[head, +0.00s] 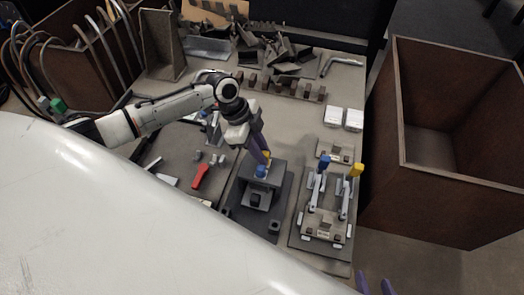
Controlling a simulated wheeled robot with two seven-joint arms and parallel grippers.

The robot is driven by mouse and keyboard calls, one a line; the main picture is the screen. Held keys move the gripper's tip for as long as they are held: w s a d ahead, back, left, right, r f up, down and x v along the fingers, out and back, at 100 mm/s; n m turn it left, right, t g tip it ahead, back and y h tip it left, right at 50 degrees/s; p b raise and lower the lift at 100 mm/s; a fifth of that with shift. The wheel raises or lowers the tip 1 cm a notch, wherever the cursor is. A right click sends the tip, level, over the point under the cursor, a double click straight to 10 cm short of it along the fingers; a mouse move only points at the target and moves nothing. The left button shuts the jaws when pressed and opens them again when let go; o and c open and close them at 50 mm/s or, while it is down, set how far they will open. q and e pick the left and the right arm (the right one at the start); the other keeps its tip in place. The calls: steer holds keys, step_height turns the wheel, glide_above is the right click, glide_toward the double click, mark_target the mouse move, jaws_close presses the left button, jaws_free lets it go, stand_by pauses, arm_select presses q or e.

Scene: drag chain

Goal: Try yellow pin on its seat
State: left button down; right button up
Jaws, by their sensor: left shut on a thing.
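My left gripper (262,160) reaches in from the left, its purple fingers pointing down over a dark grey block fixture (262,190). It is shut on a small yellow piece, the yellow pin (267,154), mostly hidden by the fingers. A blue piece (261,171) shows just below the fingertips, at the top of the fixture. I cannot tell whether the yellow pin touches the fixture; its seat is not clearly visible. My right gripper (375,287) shows only as two purple fingertips, apart and empty, at the bottom edge.
A second fixture plate (322,222) with blue and yellow handles stands right of the block. A red tool (200,176) lies on the left. White boxes (333,117), metal scraps and an L-shaped bar lie behind. A large brown bin (400,120) stands at right.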

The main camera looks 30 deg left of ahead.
arm_select(q)
steer(key=shift+f+b, duration=0.3)
steer(key=shift+f, duration=0.25)
stand_by(0.7)
steer(key=c, duration=1.5)
jaws_free()
steer(key=shift+c, duration=0.2)
steer(key=shift+s+f, duration=0.1)
steer(key=shift+s, duration=0.05)
